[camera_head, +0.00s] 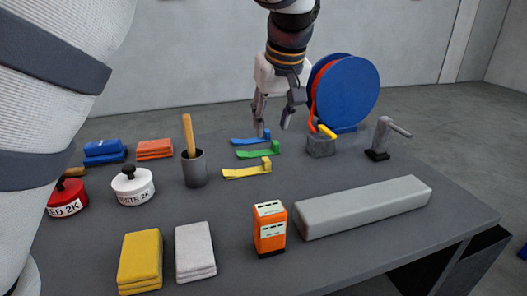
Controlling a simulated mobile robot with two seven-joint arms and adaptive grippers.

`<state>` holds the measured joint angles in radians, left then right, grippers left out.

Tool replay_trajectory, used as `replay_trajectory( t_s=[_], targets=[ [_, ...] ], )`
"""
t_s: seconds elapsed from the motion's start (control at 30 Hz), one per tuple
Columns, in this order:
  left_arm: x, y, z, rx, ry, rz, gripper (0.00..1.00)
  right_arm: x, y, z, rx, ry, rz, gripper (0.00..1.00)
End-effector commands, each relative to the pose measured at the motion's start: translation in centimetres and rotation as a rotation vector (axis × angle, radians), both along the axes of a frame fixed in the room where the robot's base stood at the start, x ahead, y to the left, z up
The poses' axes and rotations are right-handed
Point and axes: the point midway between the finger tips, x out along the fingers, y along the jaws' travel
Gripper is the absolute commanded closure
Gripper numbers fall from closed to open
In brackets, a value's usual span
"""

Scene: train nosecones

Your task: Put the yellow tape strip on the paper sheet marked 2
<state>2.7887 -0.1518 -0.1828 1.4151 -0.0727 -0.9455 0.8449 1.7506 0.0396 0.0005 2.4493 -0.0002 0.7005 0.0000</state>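The yellow tape strip (247,172) lies on the grey table, with a raised block at its right end. It is the nearest of a row of strips, with a green strip (258,150) and a blue strip (251,138) behind it. My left gripper (273,122) points down near the blue strip, behind the yellow one. Its two fingers are apart with nothing between them. I cannot make out a paper sheet marked 2. My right gripper is not in view.
A blue reel (348,92) stands behind a grey block (321,146) right of the gripper. A dark cup (195,170) holding a wooden handle stands left of the strips. A long grey bar (362,207) and an orange box (270,230) are in front.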

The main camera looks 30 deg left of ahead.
Motion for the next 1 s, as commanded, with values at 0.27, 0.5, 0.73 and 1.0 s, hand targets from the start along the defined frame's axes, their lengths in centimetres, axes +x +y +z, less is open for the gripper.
replay_trajectory(
  t_s=[0.27,0.5,0.73,1.0],
  targets=[
    [1.2,1.4,-5.0,-0.001,0.006,0.001,0.63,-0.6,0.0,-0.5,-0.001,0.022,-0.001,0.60],
    [1.9,2.1,-7.3,0.000,0.003,0.000,0.63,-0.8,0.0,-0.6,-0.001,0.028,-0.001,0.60],
    [3.1,3.1,-11.2,-0.001,0.004,0.000,0.63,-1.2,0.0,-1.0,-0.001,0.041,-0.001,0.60],
    [3.1,3.2,-11.2,0.000,-0.002,-0.001,0.77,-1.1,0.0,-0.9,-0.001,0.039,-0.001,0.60]
  ],
)
